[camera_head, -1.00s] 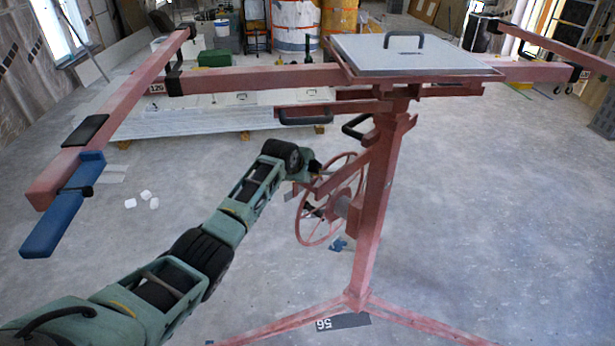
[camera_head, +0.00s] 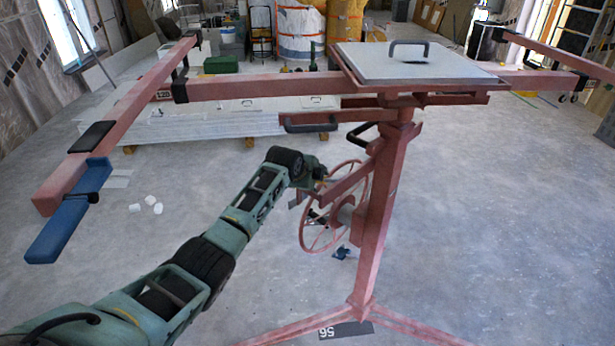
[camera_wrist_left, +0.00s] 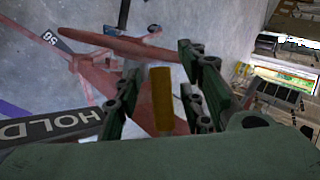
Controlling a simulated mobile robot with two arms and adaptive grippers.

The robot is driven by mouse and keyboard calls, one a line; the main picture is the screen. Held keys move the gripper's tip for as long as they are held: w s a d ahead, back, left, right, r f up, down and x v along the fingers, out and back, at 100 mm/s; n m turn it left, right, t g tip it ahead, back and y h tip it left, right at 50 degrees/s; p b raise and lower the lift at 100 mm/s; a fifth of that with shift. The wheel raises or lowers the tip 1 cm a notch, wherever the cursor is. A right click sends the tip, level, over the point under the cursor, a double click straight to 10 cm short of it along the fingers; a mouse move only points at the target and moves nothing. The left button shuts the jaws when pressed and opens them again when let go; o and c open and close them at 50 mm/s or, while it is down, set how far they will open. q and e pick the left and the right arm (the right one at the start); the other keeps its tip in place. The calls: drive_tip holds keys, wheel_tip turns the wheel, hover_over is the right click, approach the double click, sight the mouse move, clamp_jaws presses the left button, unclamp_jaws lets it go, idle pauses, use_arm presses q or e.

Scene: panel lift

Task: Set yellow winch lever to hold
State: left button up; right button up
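The yellow winch lever (camera_wrist_left: 162,100) stands upright between the two fingers of my left gripper (camera_wrist_left: 160,88) in the left wrist view. The fingers are apart, with visible gaps beside the lever. A dark plate reading HOLD (camera_wrist_left: 45,127) is at the left of that view. In the head view my left gripper (camera_head: 319,186) is at the winch, near the red wheel (camera_head: 308,232) of the panel lift (camera_head: 382,210). It is small and partly hidden there, and I cannot make out the lever. My right gripper is not in view.
A grey panel (camera_head: 420,62) with a black handle lies on top of the lift. A red arm with a blue end piece (camera_head: 68,215) extends at the left. The lift's legs (camera_head: 410,325) spread over the floor.

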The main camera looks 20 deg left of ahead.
use_arm(q)
drive_tip(key=v, duration=1.1)
drive_tip(key=shift+s+r, duration=0.15)
